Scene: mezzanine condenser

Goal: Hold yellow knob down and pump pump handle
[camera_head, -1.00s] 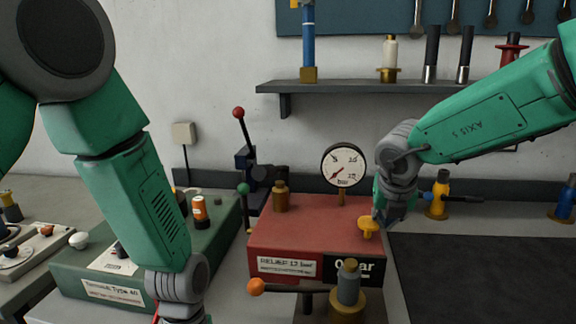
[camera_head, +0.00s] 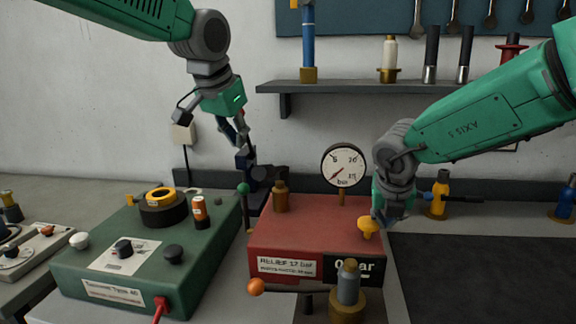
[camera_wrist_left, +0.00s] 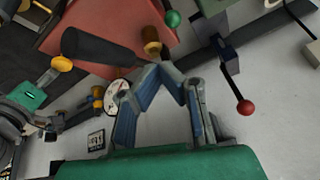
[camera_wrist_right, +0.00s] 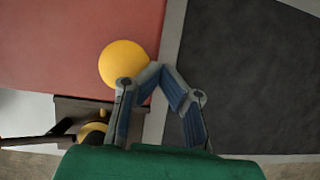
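The yellow knob (camera_head: 368,230) sits on the right front of the red box (camera_head: 315,225). My right gripper (camera_head: 380,216) is shut, its tips right at the knob; the right wrist view shows the round yellow knob (camera_wrist_right: 122,63) beside the closed tips. I cannot tell whether it is pressed down. My left gripper (camera_head: 243,142) is shut and empty, in the air behind the boxes. A thick black bar, apparently the pump handle (camera_wrist_left: 100,46), shows just beyond its tips in the left wrist view. Contact is not clear.
A pressure gauge (camera_head: 343,165) and brass fitting (camera_head: 280,197) stand on the red box. A red-ball lever (camera_wrist_left: 245,107) and green ball (camera_wrist_left: 172,18) are near my left gripper. The green tester box (camera_head: 120,265) stands left. A shelf (camera_head: 360,87) runs above.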

